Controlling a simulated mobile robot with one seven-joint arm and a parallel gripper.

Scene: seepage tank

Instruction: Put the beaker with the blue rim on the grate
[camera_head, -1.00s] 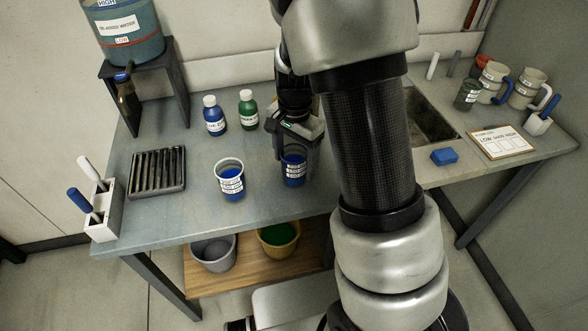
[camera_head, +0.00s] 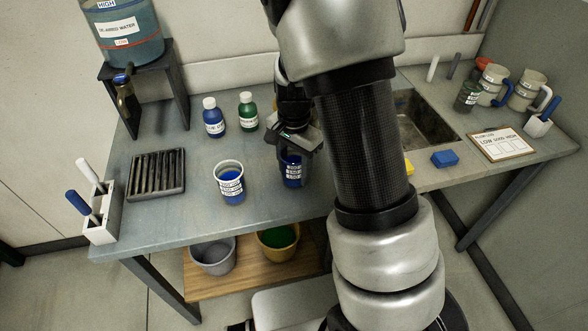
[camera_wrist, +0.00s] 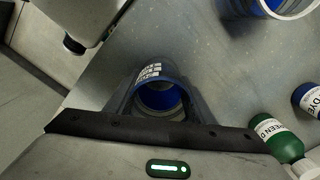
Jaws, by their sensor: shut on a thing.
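My gripper (camera_head: 292,152) is shut on a clear beaker with blue liquid and a white label (camera_head: 291,172), right of the table's middle. In the wrist view my gripper (camera_wrist: 158,92) has a finger on each side of this beaker (camera_wrist: 152,72), whose rim looks blue. I cannot tell whether its base touches the table. A second beaker (camera_head: 229,184) with a white rim and blue liquid stands upright to its left; part of it shows in the wrist view (camera_wrist: 270,6). The dark slotted grate (camera_head: 157,172) lies further left, empty.
A blue dye bottle (camera_head: 213,120) and a green dye bottle (camera_head: 248,112) stand behind the beakers. A water tank (camera_head: 122,40) stands at the back left. The table between grate and white-rimmed beaker is clear.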

